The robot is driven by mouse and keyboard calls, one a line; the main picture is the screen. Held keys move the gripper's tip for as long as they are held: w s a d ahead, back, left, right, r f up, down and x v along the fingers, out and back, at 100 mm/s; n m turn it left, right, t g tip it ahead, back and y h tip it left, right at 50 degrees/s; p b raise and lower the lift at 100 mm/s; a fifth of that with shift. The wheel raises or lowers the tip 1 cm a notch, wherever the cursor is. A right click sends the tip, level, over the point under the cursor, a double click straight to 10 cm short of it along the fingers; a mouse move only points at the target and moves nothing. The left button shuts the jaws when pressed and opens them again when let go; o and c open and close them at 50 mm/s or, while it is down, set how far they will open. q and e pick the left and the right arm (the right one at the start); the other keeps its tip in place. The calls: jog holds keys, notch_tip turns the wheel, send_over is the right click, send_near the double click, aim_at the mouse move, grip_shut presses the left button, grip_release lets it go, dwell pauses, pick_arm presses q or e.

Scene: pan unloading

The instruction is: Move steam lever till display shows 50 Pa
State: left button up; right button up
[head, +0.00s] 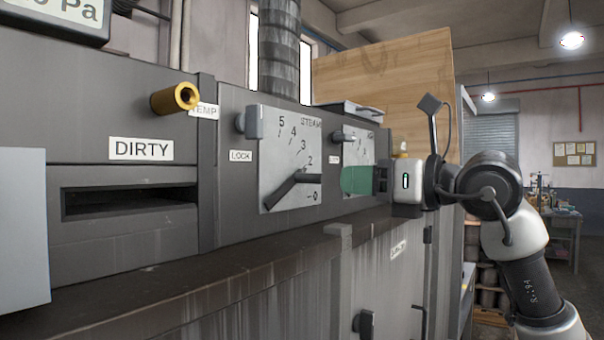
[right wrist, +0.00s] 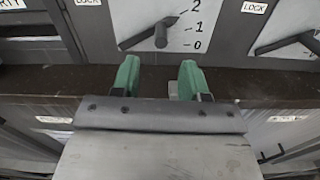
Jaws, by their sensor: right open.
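The steam panel (head: 282,140) is a pale plate with a scale from 0 to 5. Its dark steam lever (head: 290,187) has a handle sticking out; in the right wrist view the lever (right wrist: 160,36) slants, its upper right tip between 1 and 2. The display (head: 62,12) is cut off at the top left; "Pa" shows, but the full number does not. My right gripper (head: 357,180) is to the right of the lever in the head view. In the right wrist view its green fingers (right wrist: 160,80) are apart and empty, with the lever beyond them. My left gripper is out of view.
A brown ledge (head: 180,262) runs along the machine below the panels. A second dial panel (head: 356,150) stands right of the steam panel, partly behind my gripper. A brass knob (head: 175,99) sticks out at the left. A pale flat panel (head: 22,230) fills the left edge.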

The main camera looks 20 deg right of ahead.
aim_at(328, 180)
jog(key=p+x, duration=0.3)
jog(key=x, duration=0.5)
jog(key=shift+w+a+p, duration=0.2)
jog(key=shift+p, duration=0.1)
jog(key=shift+w, duration=0.1)
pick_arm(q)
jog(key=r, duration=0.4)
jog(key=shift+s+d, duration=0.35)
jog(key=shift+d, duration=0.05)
pick_arm(e)
jog(key=shift+d, duration=0.2)
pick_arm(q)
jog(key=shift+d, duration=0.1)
pick_arm(e)
jog(key=shift+a, duration=0.15)
jog(key=c, duration=0.4)
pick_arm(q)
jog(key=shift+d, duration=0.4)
pick_arm(e)
grip_shut()
